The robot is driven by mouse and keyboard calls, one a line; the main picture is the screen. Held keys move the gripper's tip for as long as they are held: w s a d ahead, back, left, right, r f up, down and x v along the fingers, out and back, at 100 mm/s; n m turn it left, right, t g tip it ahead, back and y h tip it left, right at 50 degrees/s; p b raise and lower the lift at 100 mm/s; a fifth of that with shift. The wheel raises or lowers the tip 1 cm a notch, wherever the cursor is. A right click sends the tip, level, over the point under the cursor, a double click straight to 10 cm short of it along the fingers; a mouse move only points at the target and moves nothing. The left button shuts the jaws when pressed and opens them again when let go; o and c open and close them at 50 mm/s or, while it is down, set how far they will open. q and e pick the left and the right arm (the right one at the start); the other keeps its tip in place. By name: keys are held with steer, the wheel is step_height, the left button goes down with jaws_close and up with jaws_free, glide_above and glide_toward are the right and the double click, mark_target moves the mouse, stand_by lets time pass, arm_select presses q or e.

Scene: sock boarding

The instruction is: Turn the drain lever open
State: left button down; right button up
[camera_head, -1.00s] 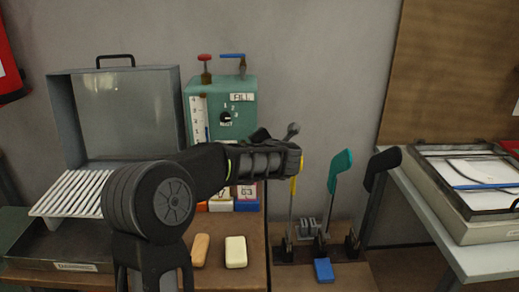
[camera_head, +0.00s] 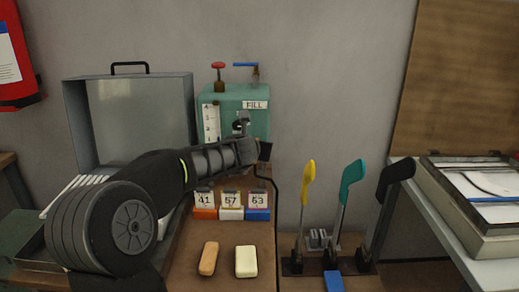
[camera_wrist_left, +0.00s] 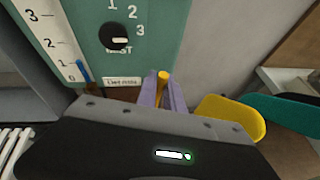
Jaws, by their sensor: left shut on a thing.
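The teal tank (camera_head: 233,97) carries a FILL label, a scale and, in the left wrist view, a dial (camera_wrist_left: 118,37). A small yellow-orange lever end (camera_wrist_left: 162,78), apparently the drain lever, shows low in front of the tank, below a small label plate. My left gripper (camera_wrist_left: 163,95) is shut on it, one pale finger on each side. In the head view my left gripper (camera_head: 263,152) is at the tank's lower right, and it hides the lever. My right gripper is not in view.
A red valve (camera_head: 218,67) and a blue-handled valve (camera_head: 245,65) top the tank. Yellow (camera_head: 308,184), teal (camera_head: 352,178) and black (camera_head: 394,175) upright levers stand to the right.

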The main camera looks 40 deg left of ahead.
arm_select(q)
steer(key=shift+s+a+f+n+h, duration=0.1)
steer(key=shift+s+a+n+h, duration=0.1)
steer(key=shift+a+n+h, duration=0.15)
steer(key=shift+d+t, duration=0.1)
steer(key=shift+t, duration=0.2)
steer(key=c, duration=1.5)
jaws_free()
steer(key=p+v, duration=0.1)
steer(key=v, duration=0.7)
